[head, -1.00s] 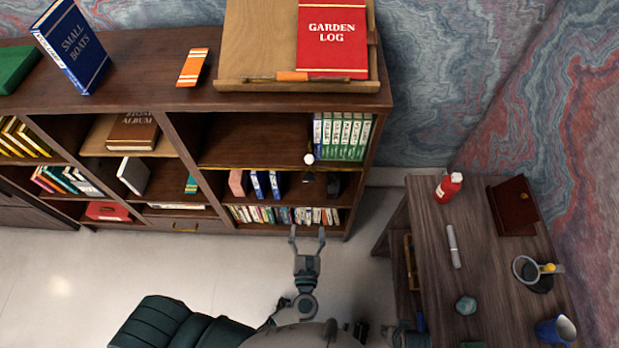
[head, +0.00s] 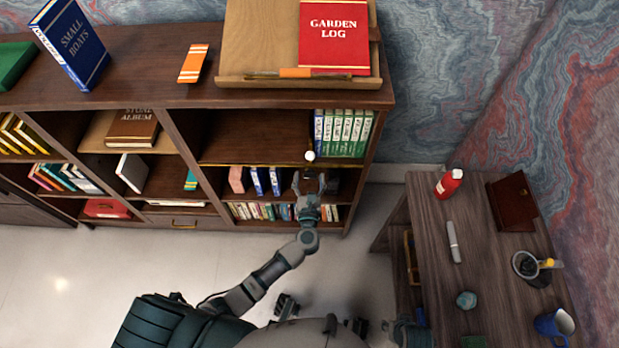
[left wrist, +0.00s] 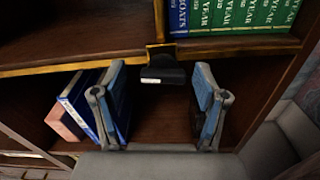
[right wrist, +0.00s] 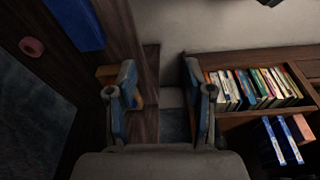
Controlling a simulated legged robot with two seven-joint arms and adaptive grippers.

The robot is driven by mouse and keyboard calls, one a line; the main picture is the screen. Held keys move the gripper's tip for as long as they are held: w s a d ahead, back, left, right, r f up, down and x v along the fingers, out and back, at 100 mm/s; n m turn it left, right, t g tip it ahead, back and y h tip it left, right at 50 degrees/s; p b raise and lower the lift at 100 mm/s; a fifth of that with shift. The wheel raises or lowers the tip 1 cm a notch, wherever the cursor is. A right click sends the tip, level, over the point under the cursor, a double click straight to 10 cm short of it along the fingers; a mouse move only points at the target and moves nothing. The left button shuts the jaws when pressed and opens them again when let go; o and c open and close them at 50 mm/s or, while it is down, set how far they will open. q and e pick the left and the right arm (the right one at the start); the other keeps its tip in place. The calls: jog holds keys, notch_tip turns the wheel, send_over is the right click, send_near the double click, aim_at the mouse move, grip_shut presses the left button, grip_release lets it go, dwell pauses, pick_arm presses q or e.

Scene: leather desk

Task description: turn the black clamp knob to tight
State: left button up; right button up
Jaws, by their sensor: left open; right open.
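The black clamp knob (left wrist: 163,75) with a small white mark shows in the left wrist view, under a brass bracket (left wrist: 160,52) at the shelf's front edge. My left gripper (head: 309,180) is open in front of the bookcase's right bay, just below that shelf edge. In the left wrist view its fingers (left wrist: 158,85) stand apart on either side of the knob, with gaps on both sides; I see no contact. In the head view a small white ball (head: 310,155) marks the same edge. My right gripper (right wrist: 158,85) is open and empty in the right wrist view, low near the desk.
Blue books (head: 265,182) stand on the shelf left of my left gripper. Green and blue volumes (head: 343,134) stand on the shelf above. A side desk (head: 430,240) at right holds a red bottle (head: 448,184) and a mug (head: 553,327).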

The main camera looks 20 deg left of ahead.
pick_arm(q)
jog(key=shift+w, duration=0.15)
jog(key=shift+d, duration=0.1)
jog(key=shift+d, duration=0.1)
jog(key=shift+c, duration=0.8)
jog(key=shift+d, duration=0.1)
jog(key=c, duration=1)
jog(key=shift+r, duration=0.1)
jog(key=shift+a, duration=0.2)
